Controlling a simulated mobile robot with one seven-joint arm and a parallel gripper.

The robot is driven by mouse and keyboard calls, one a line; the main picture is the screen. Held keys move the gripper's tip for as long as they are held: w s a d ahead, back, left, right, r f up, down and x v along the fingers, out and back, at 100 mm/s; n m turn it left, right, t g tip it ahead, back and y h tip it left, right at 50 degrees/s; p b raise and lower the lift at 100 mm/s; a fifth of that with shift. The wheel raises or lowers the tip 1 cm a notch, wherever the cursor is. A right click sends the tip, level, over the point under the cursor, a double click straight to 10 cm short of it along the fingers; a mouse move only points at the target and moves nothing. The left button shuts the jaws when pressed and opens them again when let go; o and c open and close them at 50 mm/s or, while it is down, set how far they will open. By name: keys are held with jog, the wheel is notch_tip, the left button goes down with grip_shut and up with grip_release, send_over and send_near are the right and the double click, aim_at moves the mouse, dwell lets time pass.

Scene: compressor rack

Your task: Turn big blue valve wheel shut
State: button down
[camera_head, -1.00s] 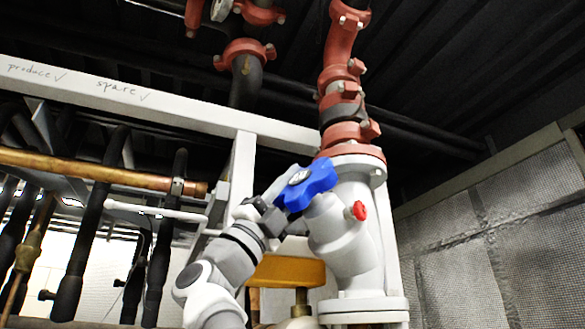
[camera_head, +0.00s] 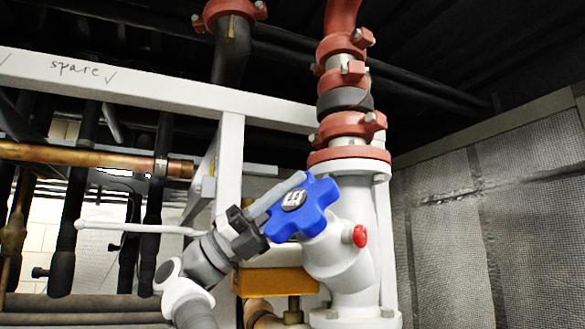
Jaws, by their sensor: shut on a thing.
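The big blue valve wheel (camera_head: 309,214) has rounded lobes and a dark hub plate. It sits tilted on the white valve body (camera_head: 343,262), right of the picture's middle. My gripper (camera_head: 272,205) reaches up from the lower left and is shut on the wheel's left side. One grey finger lies across the wheel's upper left edge. The other finger is mostly hidden behind the dark gripper body and the wheel.
A small red knob (camera_head: 360,236) sticks out of the valve body. Red flanged pipe (camera_head: 345,125) rises above it. A white frame beam (camera_head: 160,92) crosses behind, with a copper pipe (camera_head: 80,155) at left. A yellow block (camera_head: 275,282) is below. A grey mesh panel (camera_head: 480,200) stands at right.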

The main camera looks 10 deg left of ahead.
jog(key=shift+d+r+m+g+p, duration=0.1)
jog(key=shift+r+m+g+p, duration=0.05)
jog(key=shift+m+g+p, duration=0.55)
jog(key=c, duration=0.7)
grip_release()
jog(key=shift+y, duration=0.3)
jog(key=shift+f+n+b, duration=0.25)
jog(key=shift+n+b, duration=0.05)
jog(key=shift+b, duration=0.1)
jog(key=shift+f+n+t+b, duration=0.25)
jog(key=shift+t+b, duration=0.45)
jog(key=shift+b, duration=0.35)
jog(key=n+t+b, duration=0.1)
jog(key=b, duration=0.1)
jog(key=n+t+h+b, duration=0.1)
jog(key=b, duration=0.1)
jog(key=shift+a+t, duration=0.25)
jog(key=shift+t, duration=0.15)
jog(key=n+t+b, duration=0.2)
jog(key=b, duration=0.1)
jog(key=shift+a+f+h, duration=0.1)
jog(key=shift+h, duration=0.2)
